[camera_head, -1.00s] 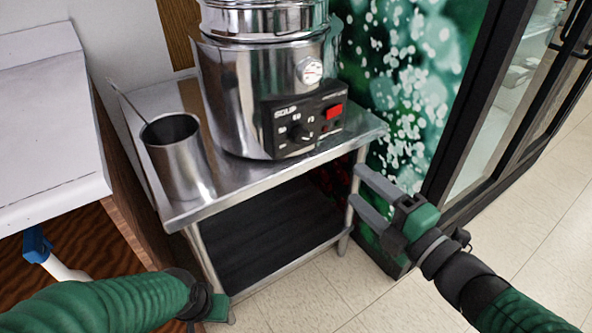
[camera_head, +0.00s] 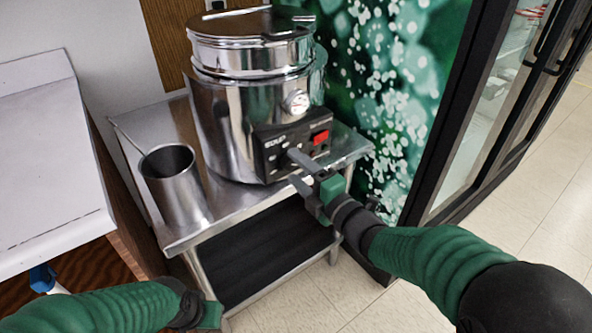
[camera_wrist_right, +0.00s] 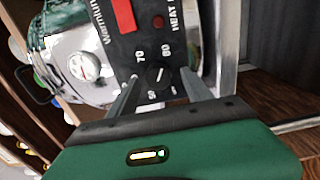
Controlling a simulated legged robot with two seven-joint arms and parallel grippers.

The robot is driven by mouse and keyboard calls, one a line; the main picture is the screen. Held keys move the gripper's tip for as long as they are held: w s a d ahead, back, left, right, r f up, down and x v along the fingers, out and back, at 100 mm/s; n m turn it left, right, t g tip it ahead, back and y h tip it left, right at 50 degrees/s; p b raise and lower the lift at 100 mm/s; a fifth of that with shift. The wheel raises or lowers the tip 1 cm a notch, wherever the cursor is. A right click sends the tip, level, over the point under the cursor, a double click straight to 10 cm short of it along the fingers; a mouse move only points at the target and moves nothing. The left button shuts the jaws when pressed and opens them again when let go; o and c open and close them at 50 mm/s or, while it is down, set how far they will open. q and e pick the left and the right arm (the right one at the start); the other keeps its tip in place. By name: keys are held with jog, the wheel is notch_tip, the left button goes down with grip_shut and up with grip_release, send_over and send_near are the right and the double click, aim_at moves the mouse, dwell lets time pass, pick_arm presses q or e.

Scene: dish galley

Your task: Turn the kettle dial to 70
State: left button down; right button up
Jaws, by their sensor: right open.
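The steel kettle (camera_head: 222,115) stands on a steel cart. Its black control panel (camera_head: 266,152) faces front right, and the dial is mostly hidden there by my right gripper. In the right wrist view the black dial (camera_wrist_right: 158,76) shows with a light pointer mark and numbers around it, including 70 (camera_wrist_right: 139,58). Which number the mark points at is unclear. My right gripper (camera_head: 293,167) is open, its fingertips at the panel, one on each side of the dial. Whether they touch it is unclear. My left gripper (camera_head: 210,314) is low at the front, its jaws unclear.
A steel cup (camera_head: 177,187) with a long handle stands left of the kettle on the cart top (camera_head: 236,207). A white counter (camera_head: 50,160) is at the left. A glass-doored cabinet (camera_head: 470,120) stands at the right. The panel has a red switch (camera_head: 320,137).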

jog(key=shift+w+a, duration=0.25)
jog(key=shift+w, duration=0.1)
grip_shut()
